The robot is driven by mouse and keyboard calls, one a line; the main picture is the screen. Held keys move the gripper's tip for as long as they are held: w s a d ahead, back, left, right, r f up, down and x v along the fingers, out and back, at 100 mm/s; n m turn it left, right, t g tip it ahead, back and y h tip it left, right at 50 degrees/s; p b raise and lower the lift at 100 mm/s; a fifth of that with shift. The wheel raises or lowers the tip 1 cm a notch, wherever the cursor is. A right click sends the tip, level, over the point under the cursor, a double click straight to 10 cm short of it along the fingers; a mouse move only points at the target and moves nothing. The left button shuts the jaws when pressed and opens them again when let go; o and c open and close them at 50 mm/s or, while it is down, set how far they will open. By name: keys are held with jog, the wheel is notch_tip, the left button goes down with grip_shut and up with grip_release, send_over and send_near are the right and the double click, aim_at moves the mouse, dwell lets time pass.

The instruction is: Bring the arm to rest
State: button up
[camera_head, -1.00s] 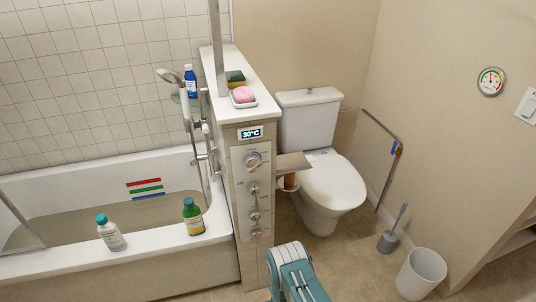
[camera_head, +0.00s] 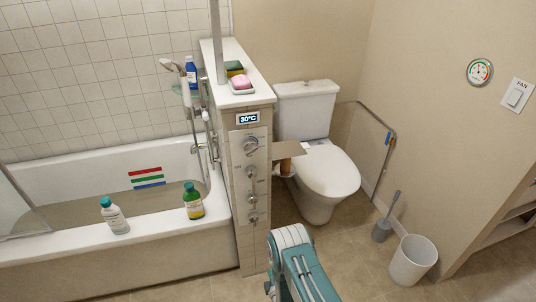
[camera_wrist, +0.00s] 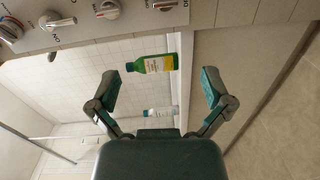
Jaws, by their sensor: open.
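My gripper (camera_wrist: 160,90) shows in the wrist view with its two fingers spread wide apart and nothing between them. Beyond the fingers, a green bottle with a yellow label (camera_wrist: 155,64) and a white bottle (camera_wrist: 160,112) stand on the tub's rim, apart from the gripper. In the head view only a teal and white part of my arm shows at the bottom centre, in front of the control panel (camera_head: 249,165). The fingers are not visible there.
The bathtub (camera_head: 110,262) fills the left. The tiled half wall (camera_head: 218,60) carries a pink soap (camera_head: 241,82) on a dish. The toilet (camera_head: 325,175), a brush (camera_head: 384,222) and a white bin (camera_head: 413,262) stand right. Bare floor (camera_head: 350,255) lies between my arm and the bin.

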jog(key=w+d+r+m+g+h, duration=0.1)
jog(key=w+r+m, duration=0.1)
jog(key=w+r, duration=0.5)
jog(key=w+r+m+g+h, duration=0.1)
jog(key=w+r+m+g, duration=0.2)
jog(key=r, duration=0.7)
jog(key=s+d+r+m+g+h, duration=0.1)
jog(key=d+r+m, duration=0.1)
jog(key=r, duration=0.7)
jog(key=d+r+m, duration=0.2)
jog(key=d+r, duration=0.1)
jog(key=r, duration=0.5)
jog(key=s+d+r+m+g, duration=0.2)
jog(key=s+d+r+m, duration=0.15)
jog(key=s+r, duration=0.45)
jog(key=s+d+r+m+g, duration=0.1)
jog(key=s+r+m, duration=0.1)
jog(key=s, duration=0.7)
jog(key=s+d+r+m+g+h, duration=0.1)
jog(key=s+d+r+m, duration=0.1)
jog(key=s, duration=0.7)
jog(key=s+d+r+m+g, duration=0.2)
jog(key=s+r+m, duration=0.2)
jog(key=s, duration=0.6)
notch_tip(320, 180, up, 2)
jog(key=shift+r+h, duration=0.1)
jog(key=shift+h, duration=0.2)
